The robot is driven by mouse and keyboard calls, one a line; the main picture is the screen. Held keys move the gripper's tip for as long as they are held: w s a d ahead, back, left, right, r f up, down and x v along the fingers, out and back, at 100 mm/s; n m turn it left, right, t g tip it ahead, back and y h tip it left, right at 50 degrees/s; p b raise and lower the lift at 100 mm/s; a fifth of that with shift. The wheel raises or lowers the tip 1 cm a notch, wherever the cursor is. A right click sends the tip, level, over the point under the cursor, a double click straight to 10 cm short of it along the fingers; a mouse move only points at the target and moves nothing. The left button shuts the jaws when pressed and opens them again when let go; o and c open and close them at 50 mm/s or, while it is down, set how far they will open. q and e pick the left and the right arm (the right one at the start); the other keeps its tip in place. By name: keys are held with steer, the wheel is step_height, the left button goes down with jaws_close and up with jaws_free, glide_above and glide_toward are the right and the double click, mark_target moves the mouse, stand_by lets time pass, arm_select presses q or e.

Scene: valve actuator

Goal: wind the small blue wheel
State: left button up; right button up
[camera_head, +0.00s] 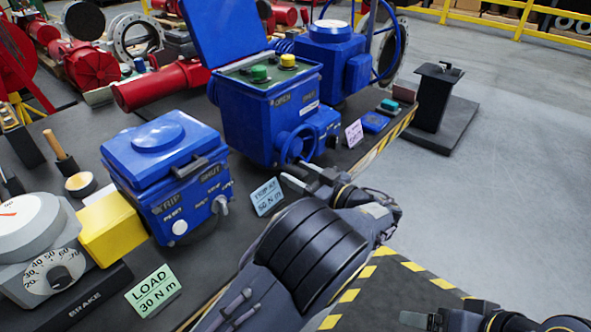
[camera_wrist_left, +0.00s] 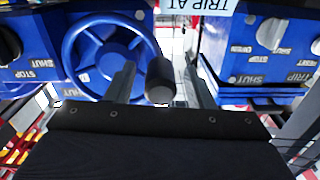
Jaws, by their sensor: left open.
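The small blue wheel (camera_head: 297,146) is on the front of the blue actuator box with the raised lid. It is a spoked handwheel, large in the left wrist view (camera_wrist_left: 108,52). A dark cylindrical knob (camera_wrist_left: 160,80) stands out at its lower right rim. My left gripper (camera_head: 304,178) is open just in front of and below the wheel. In the left wrist view its two fingers (camera_wrist_left: 163,88) appear on either side of the knob; I cannot tell whether they touch it. My right gripper (camera_head: 424,321) is partly cut off at the bottom edge, its jaws unclear.
A second blue box (camera_head: 160,165) with a "TRIP AT 50 N m" card (camera_head: 267,196) stands left of my left arm. A yellow block (camera_head: 112,228) and a load dial (camera_head: 52,272) are farther left. A black post (camera_head: 435,95) stands right, with clear floor beyond.

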arm_select(q)
steer(key=shift+w+a, duration=0.3)
steer(key=shift+a, duration=0.2)
steer(key=shift+c, duration=0.2)
jaws_close()
steer(key=shift+f, duration=0.1)
